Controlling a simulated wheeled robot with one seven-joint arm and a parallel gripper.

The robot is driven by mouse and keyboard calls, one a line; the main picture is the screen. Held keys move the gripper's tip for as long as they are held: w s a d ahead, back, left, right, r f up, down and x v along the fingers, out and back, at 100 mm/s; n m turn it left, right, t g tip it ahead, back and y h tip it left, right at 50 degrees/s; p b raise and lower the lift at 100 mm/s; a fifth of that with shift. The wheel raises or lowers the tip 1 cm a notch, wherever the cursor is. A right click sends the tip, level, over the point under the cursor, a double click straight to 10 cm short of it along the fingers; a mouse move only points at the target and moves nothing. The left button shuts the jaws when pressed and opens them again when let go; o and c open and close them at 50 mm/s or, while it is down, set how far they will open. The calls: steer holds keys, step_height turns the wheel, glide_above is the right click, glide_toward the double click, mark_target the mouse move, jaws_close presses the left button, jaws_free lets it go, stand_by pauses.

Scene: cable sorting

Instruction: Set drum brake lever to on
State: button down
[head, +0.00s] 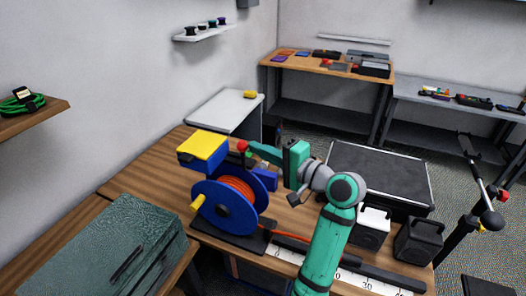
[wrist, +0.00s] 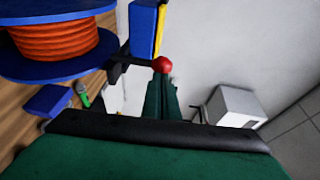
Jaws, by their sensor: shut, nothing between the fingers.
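The drum (head: 237,205) has blue flanges and orange cable wound on it, and stands on a dark base on the wooden bench. It also fills the upper left of the wrist view (wrist: 50,40). The brake lever is a dark arm (wrist: 128,61) ending in a red ball knob (wrist: 163,64); the knob also shows in the head view (head: 242,146). My gripper (head: 250,149) is shut and empty beside the knob. In the wrist view its green fingers (wrist: 161,82) end close to the knob; whether they touch it I cannot tell. On/off marks are not visible.
A blue box with a yellow top (head: 203,149) sits just behind the drum, close to the lever. A blue block (head: 264,179) lies beside the drum. A black case (head: 383,172) and two speakers (head: 372,225) stand to the right. Orange cable runs along the bench's front.

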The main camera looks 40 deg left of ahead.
steer(key=shift+s+a+r, duration=0.15)
steer(key=shift+s+a, duration=0.1)
steer(key=shift+a, duration=0.25)
steer(key=w+d+r, duration=0.1)
steer(key=w+d, duration=0.1)
steer(key=d, duration=1.1)
steer(key=shift+d, duration=0.4)
steer(key=shift+w, duration=0.1)
